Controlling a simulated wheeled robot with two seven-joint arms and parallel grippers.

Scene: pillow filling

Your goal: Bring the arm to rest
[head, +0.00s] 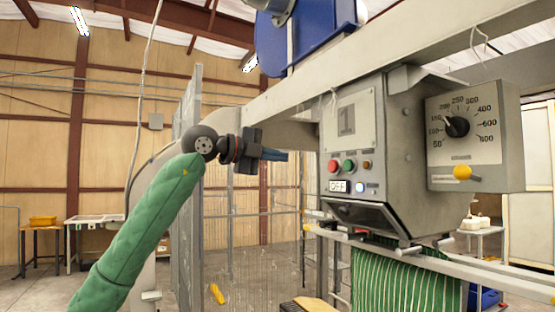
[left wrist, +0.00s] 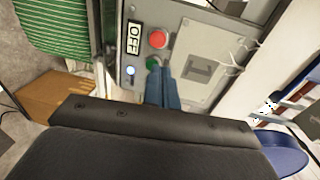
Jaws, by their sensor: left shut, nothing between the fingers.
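My left arm, in a green padded sleeve, rises from the lower left in the head view. Its left gripper (head: 285,155) is shut and empty, with blue fingers held level and pointing right toward the control box (head: 395,150). The fingertips sit left of the box's red button (head: 333,166) and green button (head: 349,165), with a gap seen in the head view. In the left wrist view the shut fingers (left wrist: 160,78) point at the panel, just by the green button (left wrist: 153,63). Whether they touch it is unclear there. My right gripper is not in view.
The box also has an "OFF" display (head: 339,187), a lit blue-white lamp (head: 360,187) and a dial (head: 456,127). A yellow-knobbed lever (head: 462,172) sits below the dial. Green striped fabric (head: 405,280) hangs beneath. A mesh fence (head: 188,200) stands behind my arm.

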